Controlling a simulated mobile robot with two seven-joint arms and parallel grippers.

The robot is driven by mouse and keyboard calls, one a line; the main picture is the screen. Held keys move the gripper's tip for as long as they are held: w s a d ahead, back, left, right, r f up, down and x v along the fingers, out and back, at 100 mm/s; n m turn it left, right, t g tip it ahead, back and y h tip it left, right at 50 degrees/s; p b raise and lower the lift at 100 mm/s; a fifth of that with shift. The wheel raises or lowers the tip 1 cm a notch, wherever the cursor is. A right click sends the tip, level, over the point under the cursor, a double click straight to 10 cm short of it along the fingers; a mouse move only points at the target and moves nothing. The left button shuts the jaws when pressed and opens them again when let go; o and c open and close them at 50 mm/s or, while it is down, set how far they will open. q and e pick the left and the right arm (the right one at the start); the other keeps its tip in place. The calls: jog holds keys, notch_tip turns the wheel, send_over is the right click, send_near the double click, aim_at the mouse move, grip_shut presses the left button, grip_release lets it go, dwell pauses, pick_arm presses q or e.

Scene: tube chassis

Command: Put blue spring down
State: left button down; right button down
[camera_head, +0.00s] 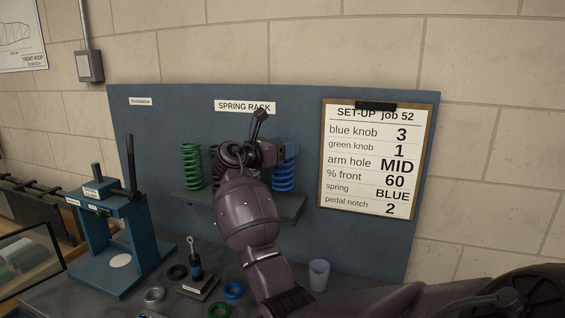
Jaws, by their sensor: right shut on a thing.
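The blue spring (284,175) is upright at the right part of the spring rack's shelf (290,207). Its lower end is at or just above the shelf; I cannot tell if it touches. My right gripper (284,153) is at the top of the blue spring, shut on it, and hides part of its upper end. A green spring (191,166) stands at the shelf's left, and a dark spring (217,165) beside it is partly hidden behind my gripper. My left gripper is not in view.
A blue-green press (122,235) stands at the left. Rings, a small dark tool on a block (196,270) and a translucent cup (318,274) are on the bench below. A set-up sheet on a clipboard (370,160) hangs right of the rack, reading "spring BLUE".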

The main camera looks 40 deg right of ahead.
jog(key=shift+f, duration=2)
jog(key=shift+c, duration=1.6)
grip_release()
jog(key=shift+f, duration=0.2)
jog(key=shift+r, duration=0.1)
jog(key=a, duration=1.2)
jog(key=shift+b, duration=0.45)
jog(key=shift+w+a, duration=0.1)
